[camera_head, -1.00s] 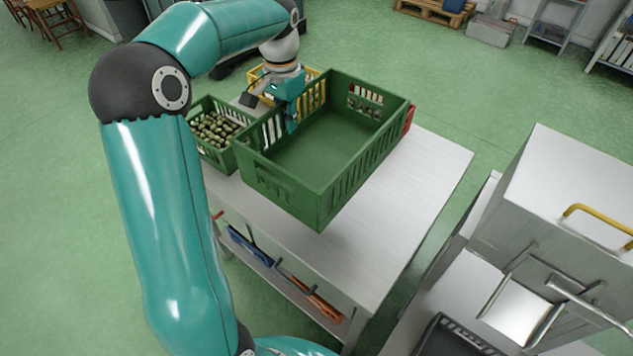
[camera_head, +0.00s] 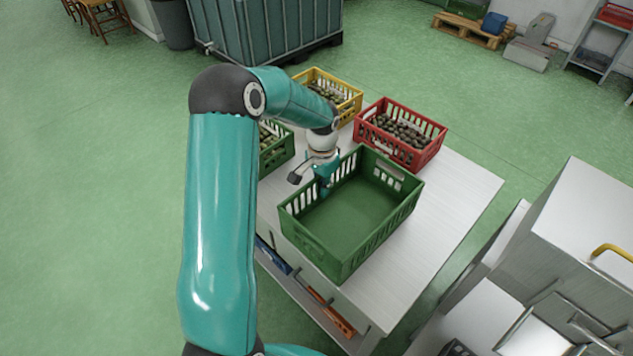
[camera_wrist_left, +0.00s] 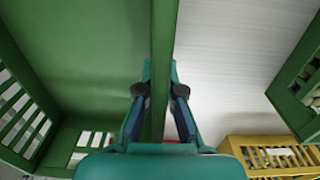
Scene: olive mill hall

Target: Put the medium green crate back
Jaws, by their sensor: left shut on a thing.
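The empty green crate (camera_head: 352,222) is upright over the front part of the white table (camera_head: 455,205). My left gripper (camera_head: 325,184) is shut on the rim of its back-left wall. In the left wrist view, the wall of the green crate (camera_wrist_left: 164,50) runs between the two fingers (camera_wrist_left: 160,105), with the crate's inside to the left and white tabletop to the right. Whether the crate's bottom touches the table cannot be told. My right gripper is not in view.
A smaller green crate of olives (camera_head: 279,154), partly behind my arm, a yellow crate (camera_head: 345,106) and a red crate of dark olives (camera_head: 402,150) stand behind. Bare tabletop lies to the right. Steel machinery (camera_head: 570,220) stands at the right.

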